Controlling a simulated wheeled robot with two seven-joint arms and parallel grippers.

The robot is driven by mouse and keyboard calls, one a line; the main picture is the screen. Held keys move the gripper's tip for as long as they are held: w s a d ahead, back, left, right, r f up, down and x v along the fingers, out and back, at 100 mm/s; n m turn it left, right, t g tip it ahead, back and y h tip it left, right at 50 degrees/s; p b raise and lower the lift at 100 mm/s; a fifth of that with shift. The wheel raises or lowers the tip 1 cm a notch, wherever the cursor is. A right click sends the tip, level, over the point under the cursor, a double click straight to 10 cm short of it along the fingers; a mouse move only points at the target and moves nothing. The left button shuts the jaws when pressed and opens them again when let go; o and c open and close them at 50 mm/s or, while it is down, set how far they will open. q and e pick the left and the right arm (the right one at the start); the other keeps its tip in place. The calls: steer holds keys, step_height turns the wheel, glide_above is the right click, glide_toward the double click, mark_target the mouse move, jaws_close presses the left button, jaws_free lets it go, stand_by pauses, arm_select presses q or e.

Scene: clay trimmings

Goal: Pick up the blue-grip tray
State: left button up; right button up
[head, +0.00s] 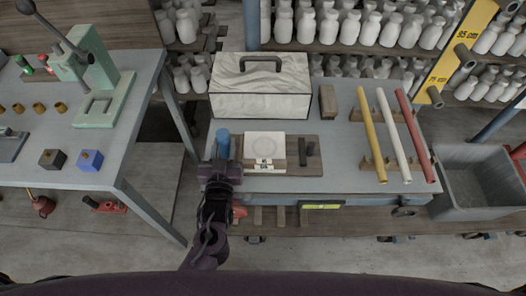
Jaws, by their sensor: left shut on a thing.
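The blue-grip tray (294,170) is a flat brown board near the front edge of the grey table, with a blue grip (222,140) at its left side. A white square piece with a round face (265,143) and small dark labels lies on the board, with dark upright pieces (306,152) to its right. My left gripper (221,160) is at the tray's left end, shut on the blue grip. The gripper hides the grip's lower part and where it joins the board. I cannot tell whether the tray is lifted. My right gripper is not in view.
A marbled box with a dark handle (260,100) stands behind the tray. A brown block (329,103) and a rack with yellow, white and red rods (396,140) are to the right. A grey bin (475,190) stands beyond. A table with a green press (100,90) is left, across a gap.

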arm_select(q)
jaws_close()
steer(key=shift+w+r, duration=0.1)
steer(key=shift+r, duration=0.05)
steer(key=shift+r, duration=0.1)
step_height(320, 180, up, 19)
steer(key=b, duration=0.4)
glide_above(223, 141)
steer(key=shift+f, duration=2.5)
steer(key=shift+f+b, duration=3.15)
steer(key=shift+f, duration=2.6)
